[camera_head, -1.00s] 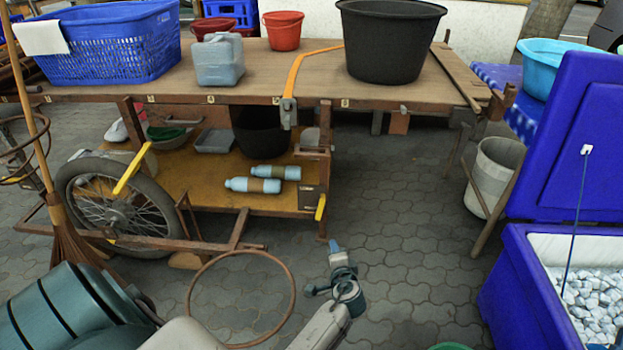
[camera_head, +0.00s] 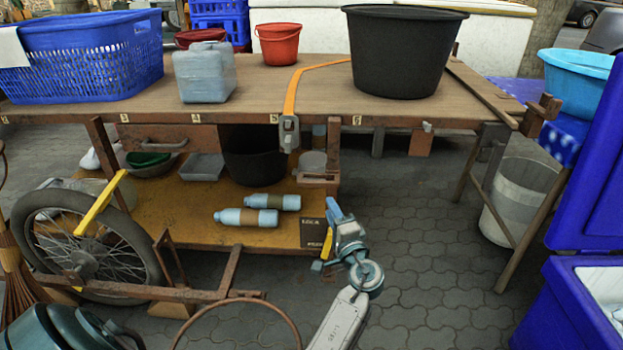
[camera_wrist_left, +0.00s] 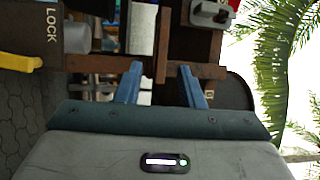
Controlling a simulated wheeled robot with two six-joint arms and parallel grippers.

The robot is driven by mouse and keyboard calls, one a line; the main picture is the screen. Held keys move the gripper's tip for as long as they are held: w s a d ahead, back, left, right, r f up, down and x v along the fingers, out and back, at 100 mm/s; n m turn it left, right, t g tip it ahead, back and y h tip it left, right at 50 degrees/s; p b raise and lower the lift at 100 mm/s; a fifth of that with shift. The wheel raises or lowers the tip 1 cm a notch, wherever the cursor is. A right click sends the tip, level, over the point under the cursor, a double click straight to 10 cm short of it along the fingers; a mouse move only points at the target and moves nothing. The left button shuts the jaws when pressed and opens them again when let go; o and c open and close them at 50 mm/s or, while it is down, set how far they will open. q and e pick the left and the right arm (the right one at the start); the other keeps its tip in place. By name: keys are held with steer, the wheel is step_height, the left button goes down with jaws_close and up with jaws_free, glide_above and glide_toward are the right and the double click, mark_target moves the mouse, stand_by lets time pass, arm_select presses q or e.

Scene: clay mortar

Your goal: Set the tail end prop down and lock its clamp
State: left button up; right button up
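The cart's tail-end post (camera_head: 333,145), brown, stands upright under the tabletop; my gripper hides its lower part. I cannot tell whether it is the prop or touches the ground. Beside it is a dark box marked LOCK (camera_head: 313,234) with a yellow lever (camera_head: 327,243), taken as the clamp. In the left wrist view the box (camera_wrist_left: 75,38) and lever (camera_wrist_left: 18,62) are at the left. My left gripper (camera_head: 326,237) is in front of the post. Its blue fingers (camera_wrist_left: 160,72) are apart, with brown bars beyond their tips and nothing visibly held. My right gripper is not in view.
The tabletop (camera_head: 260,95) carries a blue basket (camera_head: 80,60), a jug (camera_head: 205,72) and a black tub (camera_head: 400,55). An orange strap's buckle (camera_head: 289,133) hangs over its edge. Bottles (camera_head: 246,217) lie on the shelf.

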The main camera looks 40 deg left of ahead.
mark_target(318, 184)
arm_select(q)
steer(key=b+x, duration=0.1)
steer(key=x, duration=0.9)
steer(key=shift+w+a+r, duration=0.15)
steer(key=shift+a+r, duration=0.1)
steer(key=shift+a, duration=0.05)
steer(key=shift+c, duration=0.2)
jaws_close()
